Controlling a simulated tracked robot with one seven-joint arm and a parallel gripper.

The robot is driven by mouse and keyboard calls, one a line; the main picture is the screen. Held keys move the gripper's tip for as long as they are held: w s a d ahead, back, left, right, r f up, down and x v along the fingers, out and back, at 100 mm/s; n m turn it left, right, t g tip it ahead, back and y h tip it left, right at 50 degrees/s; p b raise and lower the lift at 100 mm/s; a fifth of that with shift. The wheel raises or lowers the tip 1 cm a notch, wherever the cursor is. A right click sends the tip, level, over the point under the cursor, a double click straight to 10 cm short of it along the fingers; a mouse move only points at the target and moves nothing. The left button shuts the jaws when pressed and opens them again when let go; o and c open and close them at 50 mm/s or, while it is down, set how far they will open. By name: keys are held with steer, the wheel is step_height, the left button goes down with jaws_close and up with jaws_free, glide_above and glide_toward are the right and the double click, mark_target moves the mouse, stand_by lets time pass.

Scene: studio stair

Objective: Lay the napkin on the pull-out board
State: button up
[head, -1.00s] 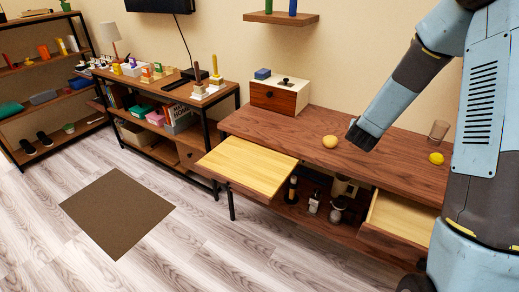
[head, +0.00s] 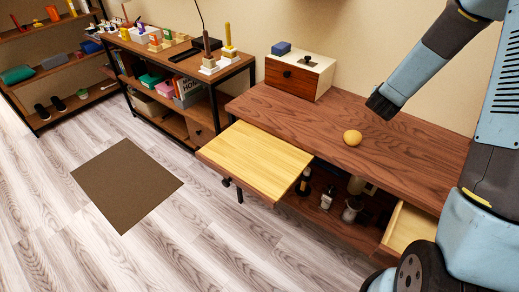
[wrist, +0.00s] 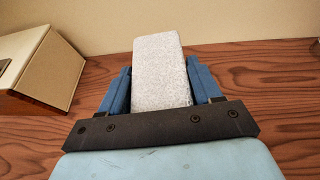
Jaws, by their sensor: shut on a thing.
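The pull-out board (head: 255,158) is a pale yellow wooden panel, drawn out from the front left of the dark wooden desk (head: 405,155). My gripper (head: 380,106) is over the desk top, to the right of the board and apart from it. In the wrist view my gripper (wrist: 160,90) is shut on a folded, light grey, speckled napkin (wrist: 161,70), held between its two blue fingers. The napkin cannot be made out in the head view. The visible top of the board is bare.
A round yellow-orange thing (head: 352,137) sits on the desk near my gripper. A cream box with a brown front (head: 299,75) stands at the desk's back left. An open drawer (head: 407,226) juts out at right. Bottles stand beneath the desk. A brown mat (head: 127,184) lies on the floor.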

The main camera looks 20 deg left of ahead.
steer(key=shift+d, duration=0.25)
